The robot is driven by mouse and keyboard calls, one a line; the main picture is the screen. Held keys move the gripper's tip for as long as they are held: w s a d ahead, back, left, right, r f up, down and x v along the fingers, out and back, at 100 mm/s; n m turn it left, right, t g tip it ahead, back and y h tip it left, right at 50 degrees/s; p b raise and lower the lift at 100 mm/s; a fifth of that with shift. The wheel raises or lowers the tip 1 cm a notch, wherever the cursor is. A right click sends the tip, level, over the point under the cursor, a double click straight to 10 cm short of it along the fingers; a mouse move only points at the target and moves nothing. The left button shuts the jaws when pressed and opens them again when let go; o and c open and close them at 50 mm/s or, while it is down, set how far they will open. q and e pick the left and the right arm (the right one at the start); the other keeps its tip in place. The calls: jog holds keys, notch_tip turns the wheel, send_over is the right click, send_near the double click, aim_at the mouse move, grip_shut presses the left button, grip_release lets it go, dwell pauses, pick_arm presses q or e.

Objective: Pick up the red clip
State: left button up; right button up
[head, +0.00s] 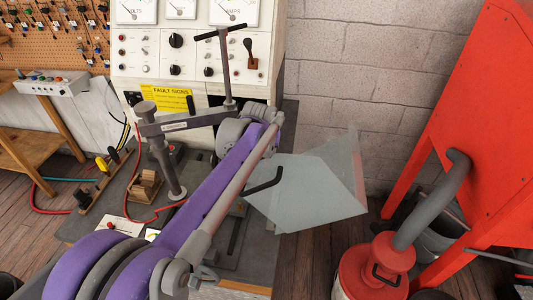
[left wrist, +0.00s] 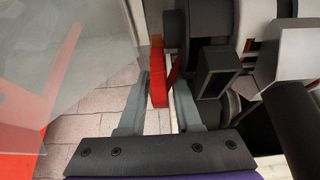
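The red clip (left wrist: 158,82) shows in the left wrist view as an upright red piece beside dark machine parts. My left gripper (left wrist: 160,100) is open, with one grey finger on each side of the clip. A narrow gap shows between the clip and the left finger, and the right finger is also apart from it. In the head view my purple left arm reaches up to the test bench, and I cannot make out the clip or the fingertips there. My right gripper is not in view.
A clear shield (head: 305,190) stands right of my arm. A grey clamp post with a T-handle (head: 228,75) rises beside the arm, before the gauge panel (head: 190,60). A red cabinet (head: 470,110) and red canister (head: 372,272) stand at the right.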

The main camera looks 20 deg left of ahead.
pick_arm(q)
grip_shut()
notch_tip(320, 180, up, 14)
jog(key=p, duration=0.3)
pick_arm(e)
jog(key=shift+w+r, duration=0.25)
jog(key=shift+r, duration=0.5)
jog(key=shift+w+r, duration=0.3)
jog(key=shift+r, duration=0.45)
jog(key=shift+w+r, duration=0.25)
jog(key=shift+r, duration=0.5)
